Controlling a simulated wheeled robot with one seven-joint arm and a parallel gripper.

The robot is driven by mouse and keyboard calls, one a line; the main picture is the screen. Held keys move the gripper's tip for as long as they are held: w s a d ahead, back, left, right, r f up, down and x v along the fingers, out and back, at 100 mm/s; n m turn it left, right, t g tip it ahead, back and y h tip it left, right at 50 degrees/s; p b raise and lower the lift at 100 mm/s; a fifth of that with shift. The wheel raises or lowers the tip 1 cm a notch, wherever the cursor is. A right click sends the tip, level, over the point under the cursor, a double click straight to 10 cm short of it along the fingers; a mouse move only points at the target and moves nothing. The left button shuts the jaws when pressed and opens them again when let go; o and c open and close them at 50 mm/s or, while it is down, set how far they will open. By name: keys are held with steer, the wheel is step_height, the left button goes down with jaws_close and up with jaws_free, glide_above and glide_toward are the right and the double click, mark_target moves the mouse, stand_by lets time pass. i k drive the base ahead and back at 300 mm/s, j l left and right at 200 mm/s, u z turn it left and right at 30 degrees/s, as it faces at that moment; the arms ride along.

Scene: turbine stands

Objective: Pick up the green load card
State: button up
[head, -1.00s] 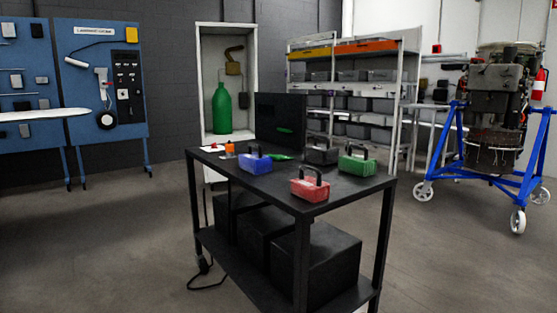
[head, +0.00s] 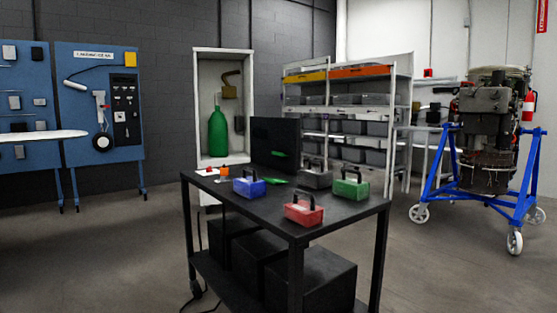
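A small flat green thing (head: 277,181) lies on the black table (head: 240,210), in front of a dark upright panel; it may be the green load card, but it is too small to tell. A green block with a dark handle (head: 351,189) stands at the table's right side. A blue block (head: 249,187), a red block (head: 303,213) and a dark grey block (head: 316,178), all with handles, stand near it. My gripper is not in view.
The dark panel (head: 275,145) stands at the table's back edge. Dark boxes (head: 318,285) sit on its lower shelf. A green bottle (head: 217,134) stands in an open cabinet behind. A blue wheeled stand (head: 430,180) is at right. Floor to the left is clear.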

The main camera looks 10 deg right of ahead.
mark_target(274, 182)
steer(key=i+z, duration=0.1)
steer(key=i, duration=0.15)
steer(key=i+l+z, duration=0.25)
steer(key=z, duration=0.15)
steer(key=i+l+z, duration=0.4)
steer(key=i+z, duration=0.2)
steer(key=z, duration=0.2)
steer(key=i+l+z, duration=0.1)
steer(key=i+z, duration=0.3)
steer(key=i+l, duration=0.1)
steer(key=i, duration=0.65)
steer(key=i+l+z, duration=0.1)
steer(key=i, duration=0.65)
steer(key=i+j+u, duration=0.15)
steer(key=i+u, duration=0.5)
steer(key=u, duration=0.2)
steer(key=i+u, duration=0.45)
steer(key=i+l+u, duration=0.2)
steer(key=u, duration=0.2)
steer(key=i+j+u, duration=0.2)
steer(key=i+u, duration=0.2)
steer(key=i+j+u, duration=0.1)
steer(key=i+u, duration=0.65)
steer(key=i+l+u, duration=0.25)
steer(key=i+u, duration=0.15)
